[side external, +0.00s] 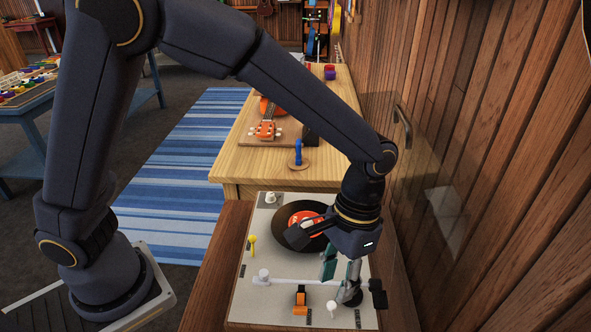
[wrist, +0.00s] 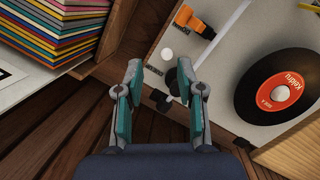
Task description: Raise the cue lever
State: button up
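The turntable (side external: 243,290) lies below my gripper (side external: 341,272). An orange piece with a dark part (side external: 300,304) near its front edge looks like the cue lever, though I cannot be sure. It also shows at the top of the wrist view (wrist: 194,22). The pale tonearm (side external: 295,281) crosses the plate. In the wrist view my gripper (wrist: 160,70) is open, with a wide gap between its teal-padded fingers. The dark tonearm base (wrist: 171,78) and a white round knob (wrist: 167,54) appear around the fingertips. The orange piece is apart from both fingers.
A black record with a red label (wrist: 275,92) lies on the turntable. A yellow-topped post (side external: 251,241) stands at its left. A wooden wall (side external: 480,150) is close on the right. Colourful sleeves (wrist: 55,30) are stacked nearby.

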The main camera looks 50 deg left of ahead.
aim_at(333, 308)
jog(key=shift+w+f+m, duration=0.1)
jog(key=shift+w+m, duration=0.05)
jog(key=shift+m, duration=0.35)
jog(key=shift+a+f+m, duration=0.1)
jog(key=shift+f+m, duration=0.15)
jog(key=shift+m, duration=0.65)
jog(key=s+d+f+m, duration=0.1)
jog(key=s+f+m, duration=0.2)
jog(key=s+m, duration=0.8)
jog(key=w+a+r+m+t+h, duration=0.35)
jog(key=w+a+r, duration=0.35)
jog(key=w+r, duration=0.25)
jog(key=shift+m+h, duration=0.35)
jog(key=x, duration=1.7)
jog(key=shift+a+f, duration=0.2)
jog(key=shift+a, duration=0.1)
